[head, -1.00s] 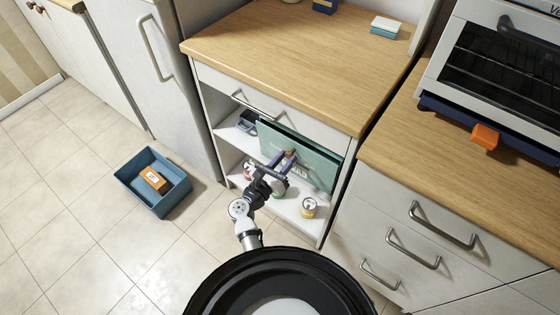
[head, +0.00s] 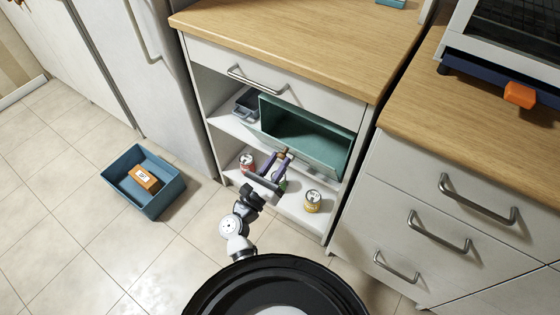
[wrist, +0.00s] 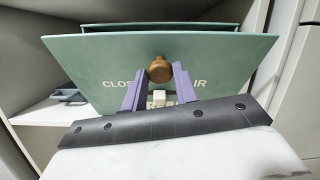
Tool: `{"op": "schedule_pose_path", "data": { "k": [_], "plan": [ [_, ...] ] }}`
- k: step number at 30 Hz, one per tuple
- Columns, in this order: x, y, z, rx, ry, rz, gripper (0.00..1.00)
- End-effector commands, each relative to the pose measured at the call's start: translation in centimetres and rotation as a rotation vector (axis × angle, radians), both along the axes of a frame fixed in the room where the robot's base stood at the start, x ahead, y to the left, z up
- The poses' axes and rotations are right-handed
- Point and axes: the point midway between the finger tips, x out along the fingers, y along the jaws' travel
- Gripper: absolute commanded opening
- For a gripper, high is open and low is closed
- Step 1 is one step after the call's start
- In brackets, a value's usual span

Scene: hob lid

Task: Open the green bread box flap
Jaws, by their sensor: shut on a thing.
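The green bread box (head: 305,112) stands on the upper shelf of the open cabinet. Its flap (wrist: 225,62) is tilted outward at the top, and the dark inside of the box shows behind it in the head view. Pale lettering on the flap faces the wrist camera, partly covered by the gripper. My gripper (wrist: 158,84) is shut on the round brown wooden knob (wrist: 159,68) at the middle of the flap. In the head view, my gripper (head: 281,160) is at the flap's front, and the knob (head: 283,152) shows between the purple fingers.
A grey container (head: 247,103) is left of the box. A blue crate (head: 172,196) with an orange box (head: 146,179) sits on the floor at left. Drawer handles (head: 438,233) stick out at right.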

Motion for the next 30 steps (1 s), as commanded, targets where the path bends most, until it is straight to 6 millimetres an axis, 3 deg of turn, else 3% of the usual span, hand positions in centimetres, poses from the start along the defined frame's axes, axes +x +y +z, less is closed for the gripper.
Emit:
{"op": "schedule_pose_path", "data": {
  "k": [1,3,20,21,25,30],
  "plan": [
    [-0.21,0.07,-1.07,0.004,0.012,0.002,0.00],
    [-0.37,0.22,-1.30,0.005,0.013,0.002,0.00],
    [-0.60,0.40,-1.71,0.004,0.018,0.004,0.00],
    [-0.60,0.40,-1.72,0.004,0.018,0.004,0.31],
    [-0.59,0.40,-1.54,0.004,0.014,0.003,0.48],
    [-0.58,0.39,-1.32,0.003,0.010,0.001,0.50]
  ]
}}
